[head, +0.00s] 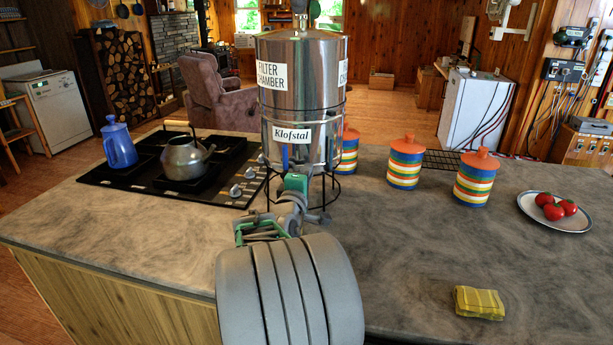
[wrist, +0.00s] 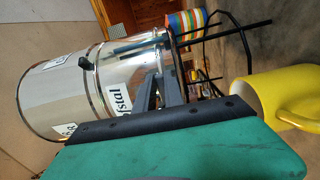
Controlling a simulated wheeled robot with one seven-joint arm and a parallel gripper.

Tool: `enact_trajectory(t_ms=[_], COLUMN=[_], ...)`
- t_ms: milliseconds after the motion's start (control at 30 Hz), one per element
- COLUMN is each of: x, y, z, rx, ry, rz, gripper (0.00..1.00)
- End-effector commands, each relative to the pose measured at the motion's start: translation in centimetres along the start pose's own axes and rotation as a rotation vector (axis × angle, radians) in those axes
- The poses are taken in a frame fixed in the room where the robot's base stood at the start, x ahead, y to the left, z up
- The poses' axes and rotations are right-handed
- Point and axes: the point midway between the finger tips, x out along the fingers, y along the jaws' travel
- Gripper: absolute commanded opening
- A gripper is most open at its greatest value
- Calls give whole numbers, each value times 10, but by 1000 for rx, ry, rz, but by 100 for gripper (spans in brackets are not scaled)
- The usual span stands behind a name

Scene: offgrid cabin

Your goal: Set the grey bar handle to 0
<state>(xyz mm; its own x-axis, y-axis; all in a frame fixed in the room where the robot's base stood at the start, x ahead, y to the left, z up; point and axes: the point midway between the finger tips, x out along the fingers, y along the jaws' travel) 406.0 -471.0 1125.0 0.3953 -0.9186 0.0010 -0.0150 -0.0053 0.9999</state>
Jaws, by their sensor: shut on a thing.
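The steel water filter (head: 300,75), labelled Klofstal, stands on the counter; it also shows sideways in the wrist view (wrist: 65,100). My gripper (head: 295,184) is at the lower front of the filter. In the wrist view its fingers (wrist: 160,92) are closed together against the filter's lower part, shut on the grey bar handle. The handle is mostly hidden by the fingers, and its exact angle cannot be told. A blue bar (wrist: 138,44) shows on the filter beside the fingers.
A yellow mug (wrist: 280,98) is close to my gripper in the wrist view. A hob with a kettle (head: 185,158) and blue pot (head: 119,145) is left.

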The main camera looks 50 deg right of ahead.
Motion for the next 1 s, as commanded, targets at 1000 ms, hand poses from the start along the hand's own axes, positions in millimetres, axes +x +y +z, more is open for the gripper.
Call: enact_trajectory(t_ms=[1000], x=[-78], y=[-2], z=[0], rx=[-1], ry=[1], rz=[-4], gripper=[22])
